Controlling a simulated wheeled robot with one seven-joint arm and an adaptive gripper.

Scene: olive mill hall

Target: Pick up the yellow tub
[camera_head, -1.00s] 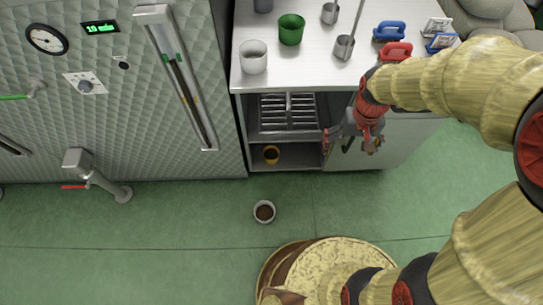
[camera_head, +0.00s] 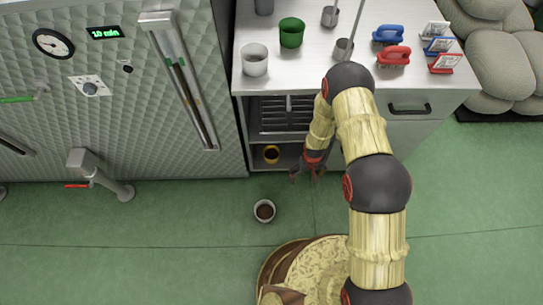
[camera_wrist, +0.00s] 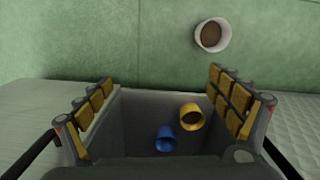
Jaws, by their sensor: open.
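The yellow tub (camera_head: 271,155) sits in the lower open compartment of the cabinet, with a dark inside. In the wrist view the yellow tub (camera_wrist: 190,117) shows between my open fingers, nearer the right finger and beyond the fingertips. My gripper (camera_head: 308,174) is to the right of the tub in the head view, in front of the compartment. In the wrist view my gripper (camera_wrist: 166,98) is open and empty, its padded fingers spread wide.
A blue tub (camera_wrist: 166,138) stands beside the yellow one, hidden in the head view. A white tub (camera_head: 264,211) stands on the green floor. A rack (camera_head: 288,113) is above the compartment. Cups and brushes crowd the counter (camera_head: 310,72).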

